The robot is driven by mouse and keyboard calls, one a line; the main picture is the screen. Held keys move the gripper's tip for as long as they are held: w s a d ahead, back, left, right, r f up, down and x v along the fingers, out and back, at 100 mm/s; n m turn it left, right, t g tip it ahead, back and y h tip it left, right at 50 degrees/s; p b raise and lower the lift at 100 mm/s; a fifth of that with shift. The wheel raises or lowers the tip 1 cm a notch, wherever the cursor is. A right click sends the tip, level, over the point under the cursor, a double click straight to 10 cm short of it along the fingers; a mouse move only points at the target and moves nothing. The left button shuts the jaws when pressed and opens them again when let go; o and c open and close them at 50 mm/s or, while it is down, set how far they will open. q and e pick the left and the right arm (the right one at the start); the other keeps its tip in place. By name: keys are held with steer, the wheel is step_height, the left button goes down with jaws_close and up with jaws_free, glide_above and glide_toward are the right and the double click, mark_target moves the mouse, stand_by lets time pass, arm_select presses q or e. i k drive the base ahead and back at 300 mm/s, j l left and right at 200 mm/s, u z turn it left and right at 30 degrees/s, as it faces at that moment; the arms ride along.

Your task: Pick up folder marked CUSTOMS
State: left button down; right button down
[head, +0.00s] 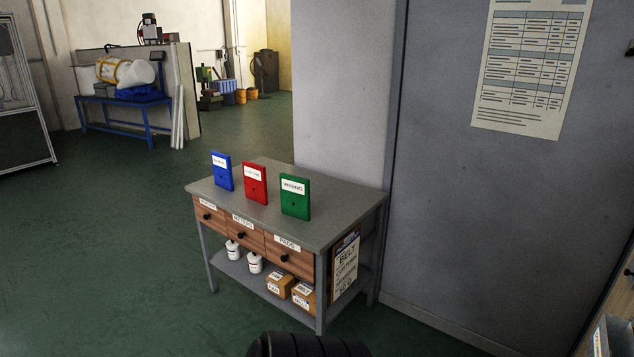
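Three upright folders stand in a row on the grey top of a small cabinet: a blue folder (222,172) on the left, a red folder (255,183) in the middle and a green folder (295,197) on the right. Each has a white label near its top. The lettering is too small to read surely, so I cannot tell which one is marked CUSTOMS. Neither of my grippers shows in the head view. A black ribbed part at the bottom edge seems to be mine.
The cabinet (338,208) has several labelled drawers, with white bottles (233,250) and cardboard boxes (280,283) on its lower shelf. A grey wall (500,210) stands to the right. Green floor (100,250) lies clear on the left, with a blue bench (124,103) further back.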

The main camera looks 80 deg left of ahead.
mark_target(255, 176)
steer(key=u, duration=3.1)
steer(key=i+j, duration=0.15)
steer(key=i, duration=0.2)
steer(key=i+j, duration=0.2)
steer(key=i, duration=0.2)
steer(key=i+j, duration=0.15)
steer(key=i, duration=0.2)
